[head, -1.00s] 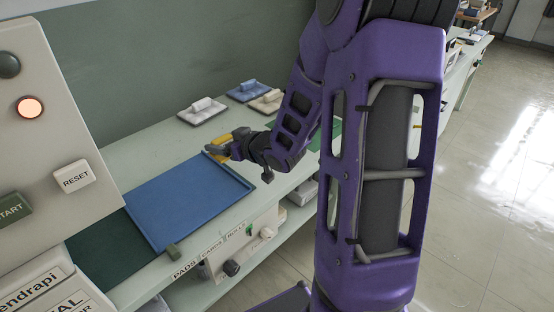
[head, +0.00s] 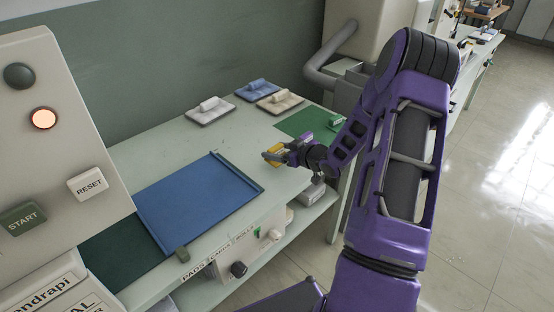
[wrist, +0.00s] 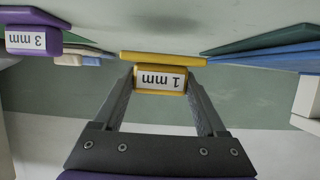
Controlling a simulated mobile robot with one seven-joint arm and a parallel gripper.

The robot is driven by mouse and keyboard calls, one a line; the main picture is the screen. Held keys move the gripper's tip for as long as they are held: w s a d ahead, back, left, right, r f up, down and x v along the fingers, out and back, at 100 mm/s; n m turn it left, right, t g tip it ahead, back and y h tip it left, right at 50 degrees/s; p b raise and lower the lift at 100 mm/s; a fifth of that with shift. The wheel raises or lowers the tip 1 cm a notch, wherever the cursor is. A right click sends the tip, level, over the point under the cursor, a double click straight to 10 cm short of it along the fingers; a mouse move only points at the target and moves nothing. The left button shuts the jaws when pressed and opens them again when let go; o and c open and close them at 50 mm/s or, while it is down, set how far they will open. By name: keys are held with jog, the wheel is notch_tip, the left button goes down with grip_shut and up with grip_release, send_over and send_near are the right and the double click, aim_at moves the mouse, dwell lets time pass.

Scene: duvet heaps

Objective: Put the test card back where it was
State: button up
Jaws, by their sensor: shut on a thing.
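My gripper (head: 284,152) is shut on a yellow piece (head: 273,155) with a white "1 mm" label, held over the pale bench to the right of the blue sheet (head: 197,201). In the wrist view the yellow piece (wrist: 160,78) sits between the two fingertips (wrist: 161,82), its label upside down, with a wider flat yellow edge beyond it. No other thing is plainly marked as a test card. I cannot tell how far the piece is above the bench.
A green mat (head: 303,122) lies at the bench's right end. White (head: 210,111), blue (head: 257,89) and beige (head: 280,103) handled pads stand along the back. A purple "3 mm" piece (wrist: 33,40) shows in the wrist view. Bare bench lies between the blue sheet and green mat.

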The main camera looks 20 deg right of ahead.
jog(key=shift+f+b, duration=0.35)
jog(key=shift+f, duration=1.4)
jog(key=o, duration=1.4)
jog(key=shift+r, duration=0.1)
jog(key=shift+r, duration=0.15)
jog(key=shift+s+d+r+p, duration=0.1)
jog(key=shift+r+p, duration=0.05)
jog(key=shift+p, duration=0.15)
jog(key=p+v, duration=0.1)
jog(key=v, duration=1)
jog(key=shift+s, duration=0.4)
